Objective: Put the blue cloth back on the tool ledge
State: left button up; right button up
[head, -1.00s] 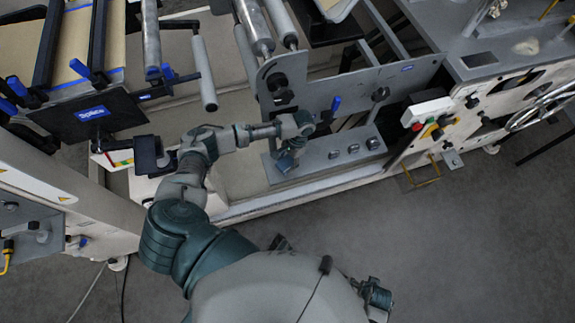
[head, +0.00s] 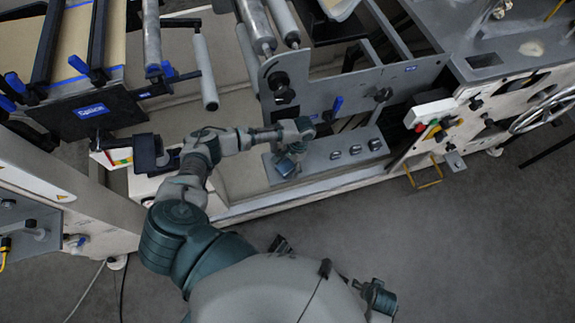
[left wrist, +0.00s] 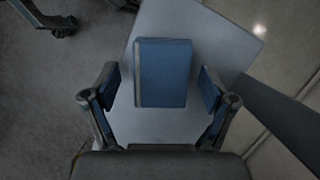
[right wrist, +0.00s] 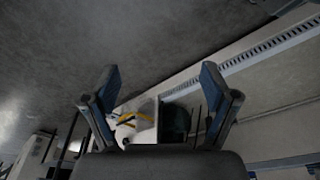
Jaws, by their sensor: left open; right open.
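The blue cloth (left wrist: 163,75) is a folded rectangle lying on the grey tool ledge (left wrist: 125,125) in the left wrist view. My left gripper (left wrist: 158,82) is open, with one finger on each side of the cloth and a gap on both sides. In the head view the left gripper (head: 291,154) is above the left end of the ledge (head: 318,160), and the cloth (head: 284,168) is mostly covered by it. My right gripper (right wrist: 160,80) is open and empty in the right wrist view, away from the ledge.
Several small metal pieces (head: 354,150) sit on the ledge to the right of the gripper. A blue-handled lever (head: 336,104) and a grey side plate (head: 345,88) stand behind it. A hanging roller (head: 204,72) is to the left. The floor (head: 460,240) in front is clear.

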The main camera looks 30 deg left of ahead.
pick_arm(q)
jog(key=p+v, duration=0.1)
jog(key=v, duration=0.5)
jog(key=shift+r, duration=0.25)
jog(key=shift+d+r, duration=0.2)
jog(key=s+d+f+m+t+h, duration=0.1)
jog(key=s+d+f+t+h, duration=0.2)
jog(key=d, duration=0.5)
jog(key=s+d+f+m+t+h, duration=0.1)
jog(key=s+d+f+t+h, duration=0.1)
jog(key=s+d, duration=0.5)
jog(key=s+a+f+n+y, duration=0.3)
jog(key=s+a+f, duration=0.8)
jog(key=s+f, duration=0.2)
jog(key=shift+s+f+n+t+y, duration=0.3)
jog(key=shift+s+f, duration=0.1)
pick_arm(e)
jog(key=f, duration=0.4)
jog(key=shift+s+a+f, duration=0.1)
jog(key=shift+s+f, duration=0.05)
jog(key=shift+s, duration=0.25)
pick_arm(q)
jog(key=shift+d, duration=0.1)
